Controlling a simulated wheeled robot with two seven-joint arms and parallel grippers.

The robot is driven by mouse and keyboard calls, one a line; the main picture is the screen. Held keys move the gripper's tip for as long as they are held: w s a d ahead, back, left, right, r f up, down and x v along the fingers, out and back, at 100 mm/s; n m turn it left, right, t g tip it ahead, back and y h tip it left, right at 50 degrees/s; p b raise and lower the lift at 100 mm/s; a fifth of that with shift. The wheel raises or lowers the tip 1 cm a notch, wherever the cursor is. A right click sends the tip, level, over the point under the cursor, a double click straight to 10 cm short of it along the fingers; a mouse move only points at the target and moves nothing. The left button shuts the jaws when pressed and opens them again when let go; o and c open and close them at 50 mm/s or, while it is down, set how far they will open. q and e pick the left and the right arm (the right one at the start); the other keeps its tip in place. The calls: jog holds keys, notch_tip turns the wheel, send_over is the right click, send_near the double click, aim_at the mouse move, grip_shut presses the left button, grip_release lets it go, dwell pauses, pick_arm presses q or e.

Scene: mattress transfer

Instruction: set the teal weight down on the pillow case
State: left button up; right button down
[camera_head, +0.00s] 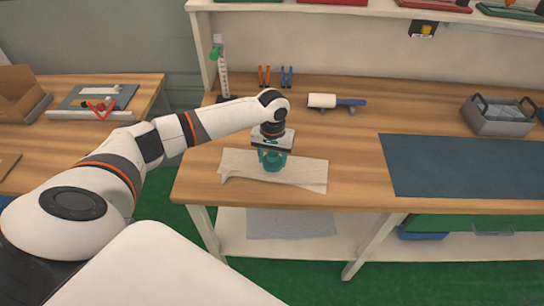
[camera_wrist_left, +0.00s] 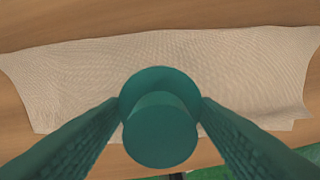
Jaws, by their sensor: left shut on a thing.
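The teal weight (camera_head: 272,160) is held in my left gripper (camera_head: 273,153), over the middle of the beige pillow case in the head view. In the left wrist view the teal weight (camera_wrist_left: 160,125) sits between the two teal fingers of my left gripper (camera_wrist_left: 160,128), with the cloth beneath it. The pillow case (camera_head: 306,174) lies flat on the wooden bench near its front edge; it also shows in the left wrist view (camera_wrist_left: 240,70). I cannot tell whether the weight's base touches the cloth. My right gripper is not in view.
The wooden workbench (camera_head: 350,150) carries a dark blue mat (camera_head: 470,165), a grey basket (camera_head: 498,115) and a white-and-blue tool (camera_head: 335,102). Bench space right of the cloth is bare.

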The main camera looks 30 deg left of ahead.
aim_at(273, 154)
pick_arm(q)
jog(key=shift+w+f, duration=0.1)
jog(key=shift+f, duration=1.05)
jog(key=o, duration=1.3)
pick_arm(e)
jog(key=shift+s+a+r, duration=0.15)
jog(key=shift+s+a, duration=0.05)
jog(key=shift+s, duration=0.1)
pick_arm(q)
jog(key=shift+r, duration=0.25)
notch_tip(273, 154, up, 13)
jog(key=shift+d+f+b, duration=0.1)
jog(key=shift+f+b, duration=0.05)
jog(key=shift+b, duration=0.85)
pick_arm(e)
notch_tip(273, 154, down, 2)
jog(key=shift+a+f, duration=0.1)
